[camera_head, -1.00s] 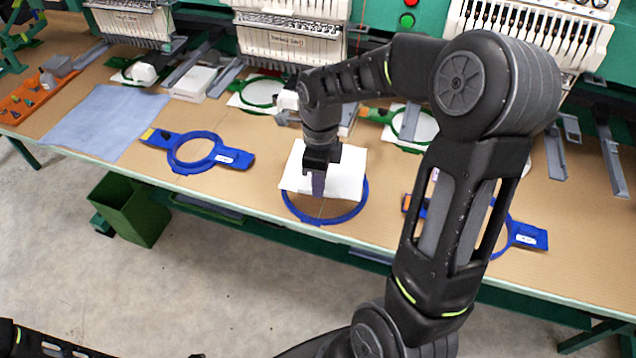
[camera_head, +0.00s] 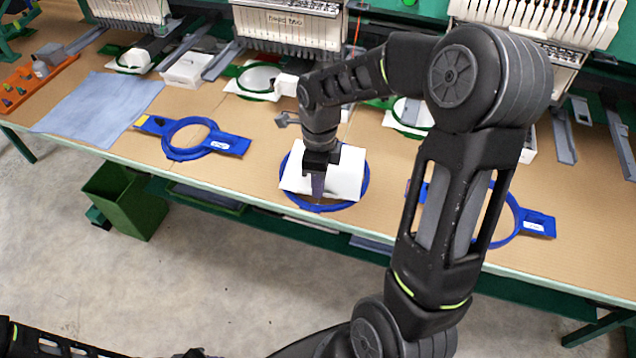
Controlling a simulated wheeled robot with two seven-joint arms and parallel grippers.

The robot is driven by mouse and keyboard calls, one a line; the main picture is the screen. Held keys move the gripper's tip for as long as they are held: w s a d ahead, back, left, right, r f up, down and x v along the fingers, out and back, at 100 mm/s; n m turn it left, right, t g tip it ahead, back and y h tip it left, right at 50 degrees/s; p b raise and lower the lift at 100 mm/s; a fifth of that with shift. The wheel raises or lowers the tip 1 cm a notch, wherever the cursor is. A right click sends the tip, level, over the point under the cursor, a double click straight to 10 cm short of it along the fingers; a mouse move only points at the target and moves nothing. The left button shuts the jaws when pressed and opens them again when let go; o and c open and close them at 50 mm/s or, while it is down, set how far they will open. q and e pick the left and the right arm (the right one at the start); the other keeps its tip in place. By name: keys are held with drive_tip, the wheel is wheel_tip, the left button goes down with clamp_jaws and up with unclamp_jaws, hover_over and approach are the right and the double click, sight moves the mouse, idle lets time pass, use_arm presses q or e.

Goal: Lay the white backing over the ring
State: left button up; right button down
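The white backing (camera_head: 345,174) is a bright sheet lying level over the middle of a blue ring (camera_head: 364,189) near the table's front edge. The ring's rim shows around the left, right and front of the sheet. I cannot tell whether the sheet touches the ring or hangs just above it. My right gripper (camera_head: 318,188) points down at the sheet's front part and appears shut on it, its fingers seen nearly edge-on. My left gripper is not in view; only part of a dark arm shows at the bottom left.
Other blue hoops lie left (camera_head: 219,142) and right (camera_head: 535,222), the right one partly behind my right arm. A blue-grey cloth (camera_head: 100,108) and an orange tray (camera_head: 22,84) lie farther left. Embroidery machines (camera_head: 290,40) line the back. A green bin (camera_head: 138,208) stands below the table.

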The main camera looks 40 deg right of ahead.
idle(0.5)
drive_tip(key=c, duration=1.5)
unclamp_jaws()
drive_tip(key=shift+c, duration=0.2)
drive_tip(key=shift+r, duration=0.1)
wheel_tip(320, 180, up, 8)
drive_tip(key=shift+w+d+b, duration=0.25)
drive_tip(key=shift+b, duration=0.15)
drive_tip(key=shift+f, duration=0.2)
